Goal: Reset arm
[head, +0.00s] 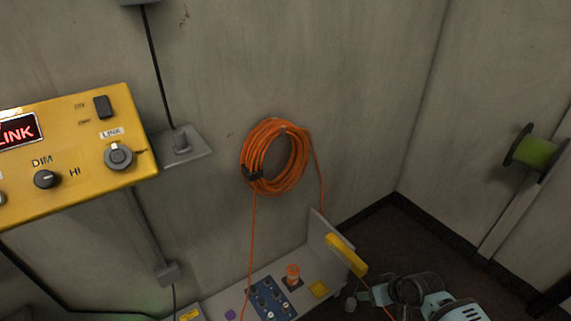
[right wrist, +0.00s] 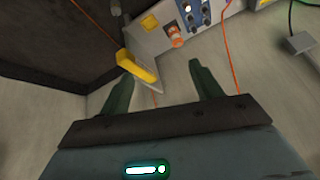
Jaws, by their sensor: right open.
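My right gripper (right wrist: 161,65) is open in the right wrist view, its two dark green fingers spread apart with nothing between them that I can see held. A yellow handle-like bar (right wrist: 137,67) shows near the left fingertip; I cannot tell whether they touch. In the head view my right arm comes in at the bottom right, with its gripper (head: 376,297) just below and right of the same yellow bar (head: 346,255). My left arm and gripper are not in view.
A console (head: 269,297) with knobs and an orange knob (head: 292,273) stands low at the wall. A coiled orange cable (head: 274,157) hangs above it, its strands trailing down. A yellow LINK box (head: 75,152) is at left, a green spool (head: 535,152) at right.

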